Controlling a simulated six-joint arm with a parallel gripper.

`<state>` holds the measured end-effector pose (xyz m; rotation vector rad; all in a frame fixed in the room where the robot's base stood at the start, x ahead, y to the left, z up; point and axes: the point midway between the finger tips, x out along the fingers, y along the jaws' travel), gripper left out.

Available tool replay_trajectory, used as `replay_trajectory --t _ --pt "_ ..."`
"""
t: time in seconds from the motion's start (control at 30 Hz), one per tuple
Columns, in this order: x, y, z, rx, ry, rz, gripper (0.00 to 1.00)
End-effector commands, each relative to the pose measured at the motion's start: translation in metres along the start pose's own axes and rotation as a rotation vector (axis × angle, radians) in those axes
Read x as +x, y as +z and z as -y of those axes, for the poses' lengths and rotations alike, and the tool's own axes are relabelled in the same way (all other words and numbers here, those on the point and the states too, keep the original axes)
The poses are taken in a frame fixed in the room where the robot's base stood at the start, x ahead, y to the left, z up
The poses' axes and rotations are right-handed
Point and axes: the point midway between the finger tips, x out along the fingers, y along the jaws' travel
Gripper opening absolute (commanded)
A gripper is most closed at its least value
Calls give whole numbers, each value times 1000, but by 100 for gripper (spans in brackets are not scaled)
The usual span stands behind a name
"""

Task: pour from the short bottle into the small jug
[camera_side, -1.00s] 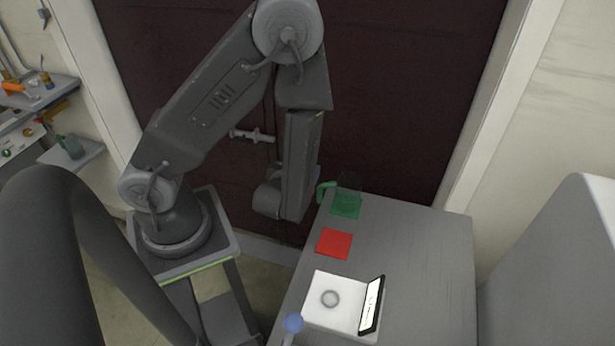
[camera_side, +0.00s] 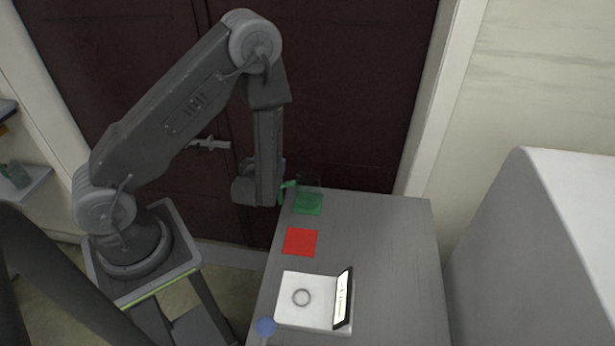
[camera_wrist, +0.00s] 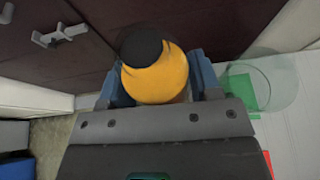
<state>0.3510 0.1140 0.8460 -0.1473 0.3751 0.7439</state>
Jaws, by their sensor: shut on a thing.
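The short bottle (camera_wrist: 155,80) has an orange body and a black cap-like top. In the wrist view my gripper (camera_wrist: 158,88) is shut on it, with blue fingers on both sides. The bottle's lower part is hidden, and I cannot tell its exact tilt. The small jug (camera_wrist: 268,82) is clear glass and stands to the right of the bottle, apart from it. There my arm hides the bottle and fingers.
A red square (camera_side: 300,242) lies in front of the green one on the grey table (camera_side: 385,260). Nearer is a white scale-like device (camera_side: 307,315) with a ring and an upright panel (camera_side: 343,298). The table's right side is clear.

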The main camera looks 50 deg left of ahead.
Motion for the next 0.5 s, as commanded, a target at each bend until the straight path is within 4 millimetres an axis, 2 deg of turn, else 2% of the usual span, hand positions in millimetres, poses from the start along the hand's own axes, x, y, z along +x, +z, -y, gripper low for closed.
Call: replay_trajectory --t 0.5 --pt "0 1 3 44 14 3 28"
